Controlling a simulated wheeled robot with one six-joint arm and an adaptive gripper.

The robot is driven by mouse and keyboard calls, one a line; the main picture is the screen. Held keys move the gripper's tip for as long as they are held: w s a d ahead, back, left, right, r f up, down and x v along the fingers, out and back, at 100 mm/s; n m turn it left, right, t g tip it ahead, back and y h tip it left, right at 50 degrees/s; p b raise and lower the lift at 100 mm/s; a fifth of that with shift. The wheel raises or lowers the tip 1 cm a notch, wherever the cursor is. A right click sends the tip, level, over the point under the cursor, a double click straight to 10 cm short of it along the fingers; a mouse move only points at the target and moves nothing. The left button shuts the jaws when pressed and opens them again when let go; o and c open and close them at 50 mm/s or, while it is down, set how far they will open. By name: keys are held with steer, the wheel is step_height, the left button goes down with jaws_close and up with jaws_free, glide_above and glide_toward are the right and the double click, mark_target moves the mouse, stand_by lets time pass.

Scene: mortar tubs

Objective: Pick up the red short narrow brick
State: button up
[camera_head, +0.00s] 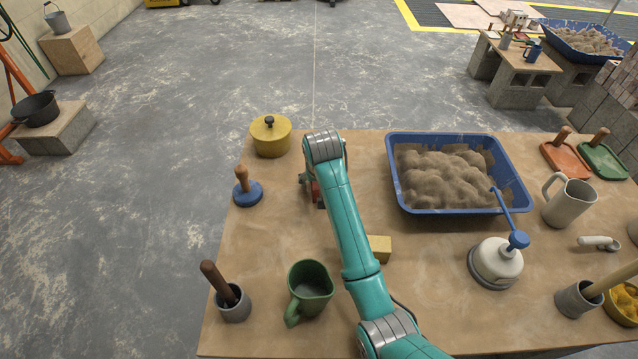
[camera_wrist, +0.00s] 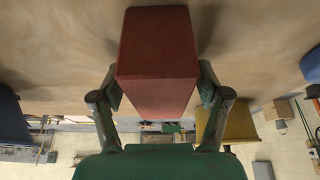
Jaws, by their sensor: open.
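The red brick (camera_wrist: 158,45) fills the upper middle of the wrist view, with the tan tabletop around its far end. My gripper (camera_wrist: 160,92) is open, with one finger on each side of the brick's near part. I cannot tell whether the finger pads touch it. In the head view only a small red part of the brick (camera_head: 316,193) shows, low at the table beside my arm's end. My arm hides most of it and of the gripper there.
A yellow block (camera_head: 380,250) lies partly behind my forearm. A green jug (camera_head: 310,283), a blue-based float (camera_head: 248,195) and a yellow lidded pot (camera_head: 271,143) stand left of my arm. A blue tub (camera_head: 440,211) of mortar stands to the right. Bare tabletop (camera_head: 278,225) lies left of my arm.

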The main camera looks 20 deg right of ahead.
steer(key=shift+f, duration=0.2)
stand_by(0.3)
jaws_close()
steer(key=shift+r, duration=0.1)
